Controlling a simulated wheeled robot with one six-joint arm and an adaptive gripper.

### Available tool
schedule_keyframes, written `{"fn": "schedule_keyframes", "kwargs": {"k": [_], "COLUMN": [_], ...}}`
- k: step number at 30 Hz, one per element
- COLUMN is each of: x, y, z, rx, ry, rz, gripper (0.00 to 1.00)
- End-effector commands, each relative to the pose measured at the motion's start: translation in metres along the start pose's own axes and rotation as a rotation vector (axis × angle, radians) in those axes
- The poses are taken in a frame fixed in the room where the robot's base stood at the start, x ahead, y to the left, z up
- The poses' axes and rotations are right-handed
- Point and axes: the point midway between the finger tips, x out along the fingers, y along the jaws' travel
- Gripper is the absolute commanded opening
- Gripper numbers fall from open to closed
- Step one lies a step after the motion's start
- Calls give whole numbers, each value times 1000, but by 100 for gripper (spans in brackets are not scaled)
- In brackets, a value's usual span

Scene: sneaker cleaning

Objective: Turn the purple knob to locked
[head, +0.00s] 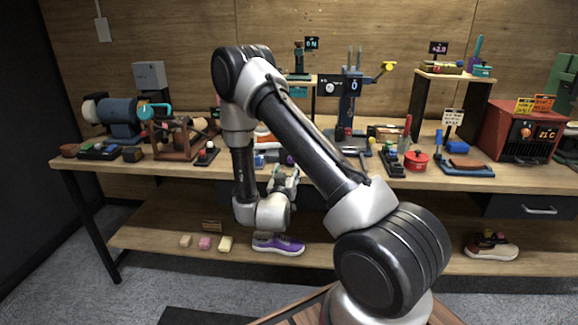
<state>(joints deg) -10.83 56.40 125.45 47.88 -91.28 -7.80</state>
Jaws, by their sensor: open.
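A small purple round part (290,160), which looks like the purple knob, shows on the workbench top just above my gripper. It is small and partly hidden by my arm, so I cannot tell its setting. My gripper (287,176) is open, in front of the bench's front edge, a little below and in front of the purple part. It appears apart from it and holds nothing that I can see.
The workbench (140,168) is crowded with tools, including a red pot (416,160), a blue motor (118,112) and a red oven-like box (512,130). Much of the shelf is clear.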

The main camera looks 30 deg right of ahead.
Motion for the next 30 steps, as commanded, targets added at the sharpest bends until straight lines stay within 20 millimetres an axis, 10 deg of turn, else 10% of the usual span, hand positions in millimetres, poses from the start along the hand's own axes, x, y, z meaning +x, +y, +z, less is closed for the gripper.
{"fn": "schedule_keyframes", "kwargs": {"k": [12,23,30], "x": [64,72,72], "y": [1,0,0], "z": [-1,-1,-1], "rx": [4,2,2], "ry": [1,0,-1], "rz": [2,-1,-2], "gripper": [49,49,9]}}
